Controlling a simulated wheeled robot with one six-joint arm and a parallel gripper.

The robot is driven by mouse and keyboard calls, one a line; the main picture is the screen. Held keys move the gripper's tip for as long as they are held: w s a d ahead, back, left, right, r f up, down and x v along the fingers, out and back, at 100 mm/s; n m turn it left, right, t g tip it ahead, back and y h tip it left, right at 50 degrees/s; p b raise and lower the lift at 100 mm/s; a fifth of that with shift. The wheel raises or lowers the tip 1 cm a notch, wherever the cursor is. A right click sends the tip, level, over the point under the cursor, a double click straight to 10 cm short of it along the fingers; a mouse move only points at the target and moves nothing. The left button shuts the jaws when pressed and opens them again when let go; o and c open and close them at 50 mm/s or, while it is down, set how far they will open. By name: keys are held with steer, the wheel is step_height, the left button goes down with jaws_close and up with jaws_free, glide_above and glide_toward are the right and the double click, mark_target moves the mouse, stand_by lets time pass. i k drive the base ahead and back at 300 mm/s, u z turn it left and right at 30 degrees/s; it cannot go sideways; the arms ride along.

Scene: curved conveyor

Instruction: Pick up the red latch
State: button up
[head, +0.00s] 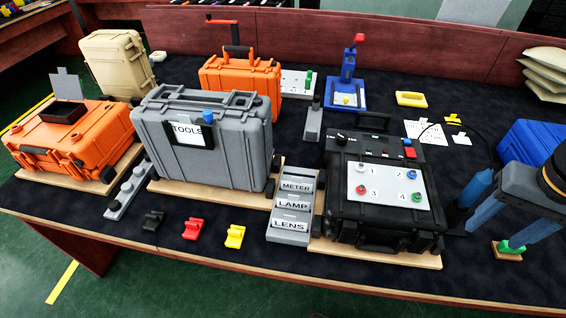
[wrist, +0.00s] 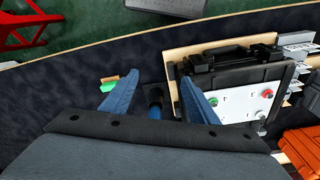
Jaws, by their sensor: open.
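The red latch (head: 192,229) lies on the dark mat near the front edge of the table, left of centre in the head view. A black latch (head: 153,220) lies to its left and a yellow latch (head: 235,236) to its right. My gripper (head: 490,225) is at the far right of the head view, well apart from the red latch, beside the black case. In the wrist view my gripper (wrist: 160,95) has its two blue fingers spread with nothing held between them. The red latch is not seen in the wrist view.
The black case (head: 345,224) and the label steps (head: 290,228) stand between my gripper and the latches. A grey TOOLS case (head: 240,150) stands behind the latches. A small green-topped block (head: 508,252) is near my fingertips. The front mat strip is fairly clear.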

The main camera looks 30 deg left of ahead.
mark_target(193, 228)
steer(key=u, duration=2.5)
